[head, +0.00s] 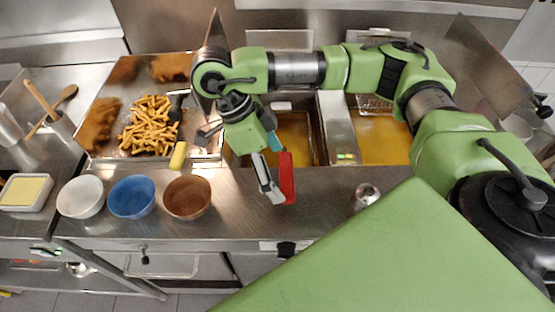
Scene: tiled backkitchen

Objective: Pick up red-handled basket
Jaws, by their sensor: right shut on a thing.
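The red handle of the red-handled basket (287,178) points toward me over the steel counter edge in front of the left fryer well. My right gripper (270,183) reaches in from the right and is shut on this red handle, its grey finger lying along the left side. The basket's wire part is not clearly visible behind my gripper and arm, so I cannot tell whether it rests in the oil. My left gripper is out of view.
Two fryer wells of oil (385,150) lie behind the counter. A tray of fries (150,127), a yellow handle (178,156), and white (81,197), blue (131,197) and brown (187,197) bowls stand left. A small metal shaker (366,195) stands right.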

